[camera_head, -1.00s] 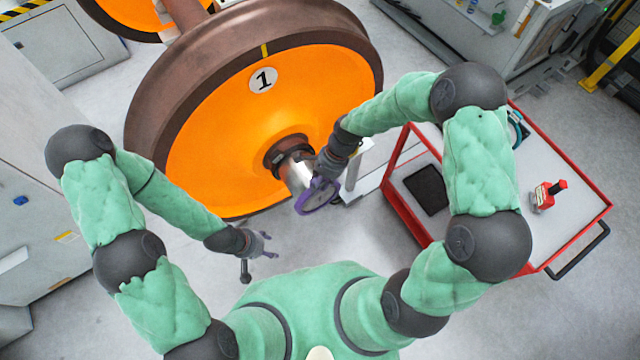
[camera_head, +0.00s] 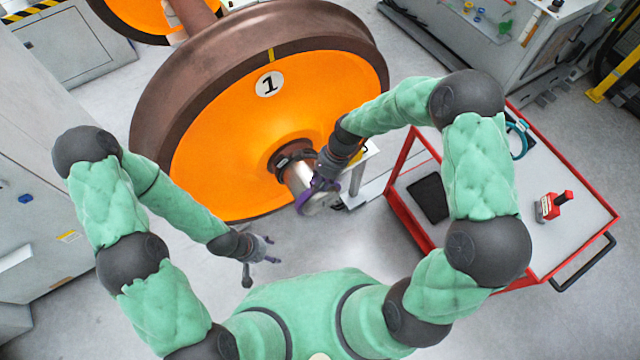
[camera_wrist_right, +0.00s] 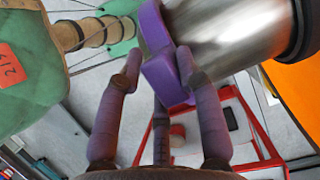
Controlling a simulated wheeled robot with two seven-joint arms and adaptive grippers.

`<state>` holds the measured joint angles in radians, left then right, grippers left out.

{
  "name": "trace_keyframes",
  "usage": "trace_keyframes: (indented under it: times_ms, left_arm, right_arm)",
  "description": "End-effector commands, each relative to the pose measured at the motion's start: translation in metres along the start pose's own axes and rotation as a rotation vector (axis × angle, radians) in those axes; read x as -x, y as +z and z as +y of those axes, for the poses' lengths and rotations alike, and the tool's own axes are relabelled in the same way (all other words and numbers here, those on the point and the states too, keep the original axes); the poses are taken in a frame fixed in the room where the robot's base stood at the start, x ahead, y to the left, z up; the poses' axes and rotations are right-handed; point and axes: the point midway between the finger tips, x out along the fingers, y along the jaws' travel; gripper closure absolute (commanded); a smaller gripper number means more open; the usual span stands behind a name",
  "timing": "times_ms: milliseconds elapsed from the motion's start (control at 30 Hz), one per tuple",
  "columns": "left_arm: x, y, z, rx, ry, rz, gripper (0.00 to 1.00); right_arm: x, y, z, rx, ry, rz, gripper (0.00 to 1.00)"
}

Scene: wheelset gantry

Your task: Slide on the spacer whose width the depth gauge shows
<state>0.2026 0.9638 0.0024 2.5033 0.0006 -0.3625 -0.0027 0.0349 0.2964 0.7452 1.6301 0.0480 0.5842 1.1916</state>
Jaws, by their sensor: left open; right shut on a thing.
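My right gripper (camera_head: 328,172) is shut on a purple ring-shaped spacer (camera_head: 304,198) at the free end of the silver axle stub (camera_head: 297,174). The spacer (camera_wrist_right: 165,78) and stub (camera_wrist_right: 225,35) also show in the right wrist view. The ring appears to sit around the stub's end; I cannot tell how far on it is. My left gripper (camera_head: 266,250) is open and empty, low and left of the stub. A teal ring (camera_head: 520,140) lies on the cart, partly behind my right arm. A red device (camera_head: 552,206) stands on the cart; its reading is illegible.
The orange wheel (camera_head: 225,150) marked 1 stands behind the stub. The red-edged cart (camera_head: 580,215) with a black pad (camera_head: 428,198) is at the right, partly hidden by my right arm. A grey cabinet (camera_head: 40,215) is at the left. Floor between left gripper and cart is clear.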

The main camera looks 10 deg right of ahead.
Motion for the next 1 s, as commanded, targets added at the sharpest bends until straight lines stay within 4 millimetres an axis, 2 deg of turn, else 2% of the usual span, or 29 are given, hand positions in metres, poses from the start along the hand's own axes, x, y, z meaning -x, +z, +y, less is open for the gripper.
trace_keyframes:
  times_ms: [1000]
  left_arm:
    - [-0.004,0.000,-0.002,0.000,0.000,0.000,0.43]
  right_arm:
    - [0.000,0.001,-0.022,0.001,-0.001,0.000,1.00]
